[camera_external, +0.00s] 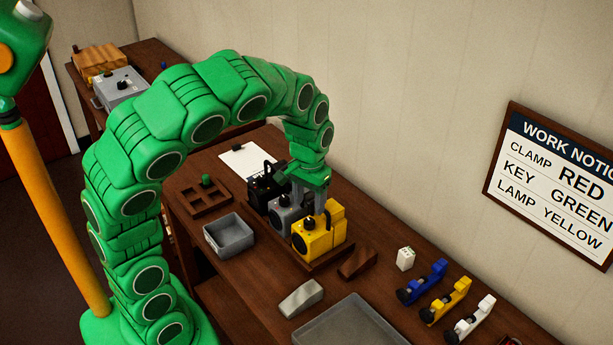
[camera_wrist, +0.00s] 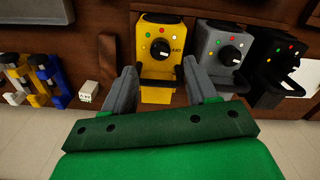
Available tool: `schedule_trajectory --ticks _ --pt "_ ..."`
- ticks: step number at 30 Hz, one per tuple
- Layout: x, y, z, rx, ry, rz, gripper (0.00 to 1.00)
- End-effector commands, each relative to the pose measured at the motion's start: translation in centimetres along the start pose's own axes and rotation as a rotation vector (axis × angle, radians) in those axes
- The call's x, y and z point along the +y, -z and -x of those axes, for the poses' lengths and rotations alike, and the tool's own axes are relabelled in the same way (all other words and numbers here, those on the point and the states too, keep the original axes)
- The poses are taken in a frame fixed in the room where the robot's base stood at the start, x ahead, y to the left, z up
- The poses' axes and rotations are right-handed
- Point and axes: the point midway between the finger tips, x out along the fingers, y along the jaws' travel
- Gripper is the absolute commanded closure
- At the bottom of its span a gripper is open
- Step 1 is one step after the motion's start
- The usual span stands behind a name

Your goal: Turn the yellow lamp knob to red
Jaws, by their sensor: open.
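The yellow lamp unit (camera_external: 325,241) stands at the near end of a row of similar units on the table. In the wrist view the yellow unit (camera_wrist: 148,27) has a black knob (camera_wrist: 160,49) with a pale pointer mark and several small coloured dots around it. I cannot tell clearly which dot the pointer faces. My gripper (camera_external: 320,207) is low over the row, beside the yellow unit.
A grey unit (camera_wrist: 211,40) and a black unit (camera_wrist: 262,55) stand close beside the yellow one. A grey bin (camera_external: 229,236), a tray (camera_external: 350,325) and blue, yellow and white clamp-like pieces are nearby. A wall notice (camera_external: 560,185) reads "CLAMP RED, KEY GREEN, LAMP YELLOW".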

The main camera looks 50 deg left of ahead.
Motion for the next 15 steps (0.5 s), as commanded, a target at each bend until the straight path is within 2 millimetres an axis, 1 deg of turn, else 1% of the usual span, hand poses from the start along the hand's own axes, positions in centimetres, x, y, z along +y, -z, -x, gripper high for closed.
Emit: schedule_trajectory --ticks 12,15 --pt "0.0 -0.2 -5.5 -0.005 0.0 0.0 0.42" --pt "0.0 -0.1 -6.3 -0.001 0.0 0.001 0.42"
